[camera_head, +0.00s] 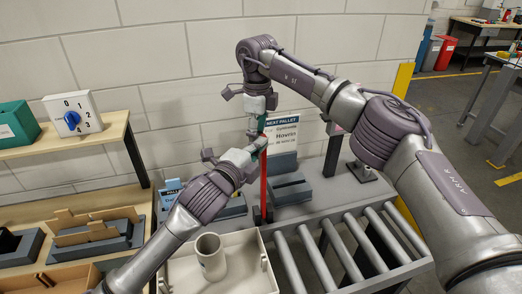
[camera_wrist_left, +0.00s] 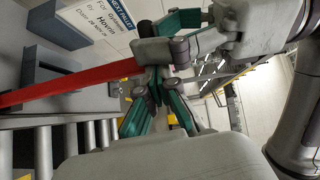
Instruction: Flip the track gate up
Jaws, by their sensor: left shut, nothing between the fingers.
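The track gate is a red bar (camera_head: 264,183) standing roughly upright at the left end of the roller track, its foot in a dark mount. It also shows in the left wrist view as a long red bar (camera_wrist_left: 75,84) from the left edge to the fingers. My left gripper (camera_head: 260,144) is at the gate's upper end, with its teal fingers (camera_wrist_left: 155,98) closed and nothing held; whether they touch the bar is unclear. My right gripper (camera_head: 262,123) points down just above the left one; its fingertips are partly hidden and their opening cannot be judged.
The roller conveyor (camera_head: 338,247) lies to the right of the gate. A cream tray (camera_head: 249,272) with a grey cup (camera_head: 210,256) is in front. Behind are a sign (camera_head: 283,134) and a grey block (camera_head: 291,190).

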